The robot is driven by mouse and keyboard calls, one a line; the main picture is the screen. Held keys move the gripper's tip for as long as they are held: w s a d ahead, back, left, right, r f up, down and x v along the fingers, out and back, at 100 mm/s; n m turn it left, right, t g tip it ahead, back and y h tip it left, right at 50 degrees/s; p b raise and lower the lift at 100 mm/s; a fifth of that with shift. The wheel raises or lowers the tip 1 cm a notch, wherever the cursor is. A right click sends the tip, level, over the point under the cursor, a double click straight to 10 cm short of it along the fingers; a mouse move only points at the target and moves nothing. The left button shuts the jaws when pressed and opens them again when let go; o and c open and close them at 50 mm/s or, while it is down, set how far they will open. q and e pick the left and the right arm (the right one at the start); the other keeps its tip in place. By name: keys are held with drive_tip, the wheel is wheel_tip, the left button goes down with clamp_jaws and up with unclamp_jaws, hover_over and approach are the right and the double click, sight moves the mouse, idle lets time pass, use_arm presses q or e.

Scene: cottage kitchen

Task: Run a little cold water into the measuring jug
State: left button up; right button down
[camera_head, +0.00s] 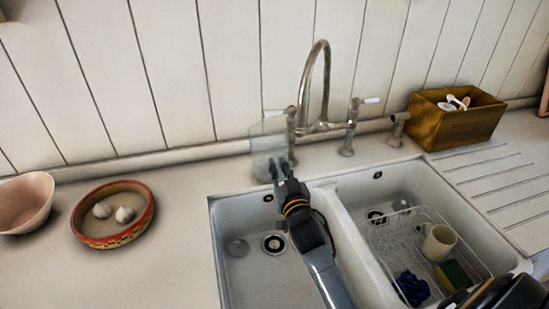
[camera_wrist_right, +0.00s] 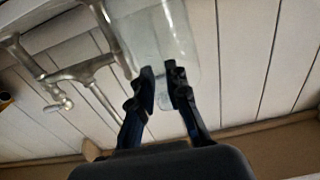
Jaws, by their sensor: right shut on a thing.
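The measuring jug (camera_head: 264,148) is clear and see-through. It stands upright above the back edge of the left sink basin, and it also fills the top of the right wrist view (camera_wrist_right: 160,35). My right gripper (camera_head: 279,173) is shut on the jug's near side; its two dark fingers also show in the right wrist view (camera_wrist_right: 164,90). The metal tap (camera_head: 327,80) has a tall curved spout just right of the jug and two white-tipped levers, the right one (camera_head: 370,100) in clear view. The left lever is partly behind the jug. I see no water running. My left gripper is not in view.
The double white sink (camera_head: 215,240) lies below. A wire rack (camera_head: 388,247) with a mug (camera_head: 438,242) and a sponge (camera_head: 455,275) is in the right basin. A wooden box (camera_head: 455,125) stands right of the tap. A garlic bowl (camera_head: 112,240) and pink bowl (camera_head: 25,205) stand left.

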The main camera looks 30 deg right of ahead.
drive_tip(key=shift+w+d+r, duration=0.1)
drive_tip(key=shift+w+d, duration=0.1)
drive_tip(key=shift+w, duration=0.5)
drive_tip(key=x, duration=0.2)
drive_tip(key=shift+w+p, duration=0.3)
drive_tip(key=shift+p, duration=0.05)
drive_tip(key=shift+w+d+f, duration=0.1)
drive_tip(key=shift+w+f, duration=0.05)
drive_tip(key=shift+f, duration=0.25)
drive_tip(key=shift+w+f, duration=0.2)
drive_tip(key=shift+f, duration=0.25)
drive_tip(key=shift+s, duration=0.1)
drive_tip(key=c, duration=1.3)
unclamp_jaws()
drive_tip(key=shift+f, duration=0.15)
